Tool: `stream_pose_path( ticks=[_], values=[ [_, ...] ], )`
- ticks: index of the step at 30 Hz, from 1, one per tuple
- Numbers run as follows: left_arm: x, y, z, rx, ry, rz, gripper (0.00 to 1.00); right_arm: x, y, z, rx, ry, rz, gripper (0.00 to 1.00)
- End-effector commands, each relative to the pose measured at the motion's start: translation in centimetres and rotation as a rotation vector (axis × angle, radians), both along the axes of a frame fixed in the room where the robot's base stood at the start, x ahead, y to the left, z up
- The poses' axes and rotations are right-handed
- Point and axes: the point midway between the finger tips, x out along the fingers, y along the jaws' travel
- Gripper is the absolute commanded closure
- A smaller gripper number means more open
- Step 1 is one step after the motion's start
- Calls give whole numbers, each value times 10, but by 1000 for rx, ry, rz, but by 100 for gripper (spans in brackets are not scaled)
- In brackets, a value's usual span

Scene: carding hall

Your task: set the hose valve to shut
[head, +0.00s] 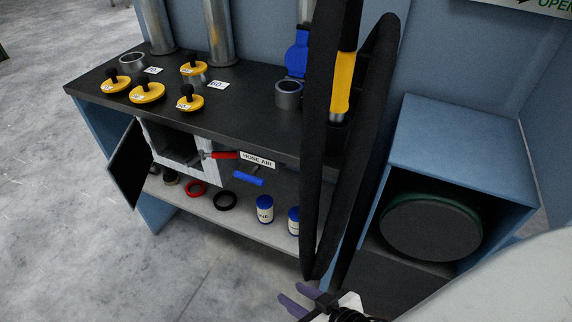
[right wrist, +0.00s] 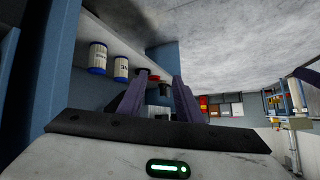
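The HOSE AIR label (head: 258,160) is on the bench front under the worktop. A red lever (head: 224,155) lies roughly level at its left, and a blue handle (head: 248,179) sits just below it. I cannot tell for certain which handle belongs to the hose valve. My right gripper (head: 294,296) is low at the bottom of the head view, in front of the bench and well apart from both handles. In the right wrist view its two purple fingers (right wrist: 158,85) stand apart with nothing between them. My left gripper is not in view.
Thick black hoses (head: 315,150) hang before the bench, right of the label. The worktop (head: 240,110) bears yellow knobbed discs. A small door (head: 130,164) stands open at the left. Blue-and-white cans (head: 264,209) stand on the lower shelf (head: 240,218). Floor is clear at left.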

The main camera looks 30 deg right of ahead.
Motion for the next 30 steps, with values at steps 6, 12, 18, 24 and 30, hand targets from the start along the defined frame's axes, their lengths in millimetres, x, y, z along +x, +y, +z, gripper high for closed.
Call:
stream_pose_path(
  ticks=[6, 12, 18, 24, 30],
  values=[
    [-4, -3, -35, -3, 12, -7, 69, 89, -23, 56, 392, -320, -196, 68],
    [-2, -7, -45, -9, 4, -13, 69, 127, -28, 124, 807, -516, -189, 68],
    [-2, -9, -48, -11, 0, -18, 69, 135, -25, 158, 1014, -562, -130, 68],
    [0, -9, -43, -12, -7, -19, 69, 157, -18, 168, 1038, -565, -122, 68],
    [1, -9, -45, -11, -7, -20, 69, 192, -5, 176, 1037, -564, -124, 68]
  ],
)
